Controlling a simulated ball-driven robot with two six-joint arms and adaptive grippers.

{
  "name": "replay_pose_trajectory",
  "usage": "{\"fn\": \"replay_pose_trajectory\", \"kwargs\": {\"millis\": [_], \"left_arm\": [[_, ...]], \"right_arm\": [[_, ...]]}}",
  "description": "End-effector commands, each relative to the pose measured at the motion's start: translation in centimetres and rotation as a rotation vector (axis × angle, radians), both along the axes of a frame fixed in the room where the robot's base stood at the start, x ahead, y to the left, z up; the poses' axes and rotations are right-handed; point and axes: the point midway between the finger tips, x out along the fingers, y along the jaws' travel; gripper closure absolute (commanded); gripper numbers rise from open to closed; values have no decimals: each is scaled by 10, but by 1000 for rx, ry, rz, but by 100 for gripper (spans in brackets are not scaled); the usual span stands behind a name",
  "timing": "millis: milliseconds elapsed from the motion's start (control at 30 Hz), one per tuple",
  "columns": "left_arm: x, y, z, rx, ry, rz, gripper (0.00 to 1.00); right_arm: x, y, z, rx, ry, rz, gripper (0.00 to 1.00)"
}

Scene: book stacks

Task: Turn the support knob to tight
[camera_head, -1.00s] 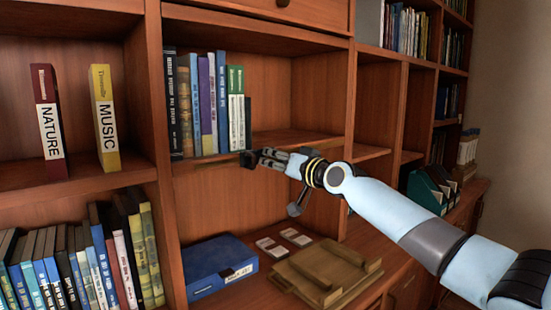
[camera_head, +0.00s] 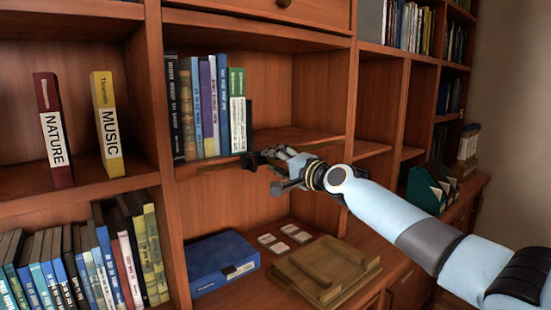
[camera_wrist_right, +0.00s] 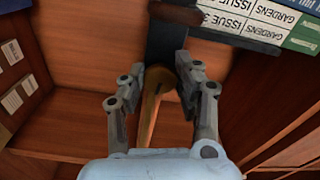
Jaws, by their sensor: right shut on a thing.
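The support knob (camera_wrist_right: 159,76) shows in the right wrist view as a round brown end between my fingertips, at the foot of a dark upright support (camera_wrist_right: 167,40) beside the books. In the head view the dark fitting (camera_head: 248,161) sits at the shelf's front edge, below the right end of the book row. My right gripper (camera_head: 266,157) is at this fitting and shut on the knob; its fingers also show in the right wrist view (camera_wrist_right: 160,84). The fingers partly hide the knob, and I cannot read any tight mark. My left gripper is not in view.
A row of books (camera_head: 208,108) stands on the middle shelf (camera_head: 290,138), left of my gripper. Below lie a blue box (camera_head: 222,262), small white cards (camera_head: 285,238) and a wooden tray (camera_head: 328,268). The shelf right of the books is clear.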

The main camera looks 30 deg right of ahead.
Motion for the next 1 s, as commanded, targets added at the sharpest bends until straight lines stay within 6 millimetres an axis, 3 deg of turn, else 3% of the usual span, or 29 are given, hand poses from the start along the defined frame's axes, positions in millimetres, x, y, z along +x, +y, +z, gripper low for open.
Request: {"fn": "replay_pose_trajectory", "kwargs": {"millis": [500,1000], "left_arm": [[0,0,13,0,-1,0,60],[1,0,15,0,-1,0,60]], "right_arm": [[0,0,1,359,30,-1,100],[0,0,0,438,37,-1,100]]}}
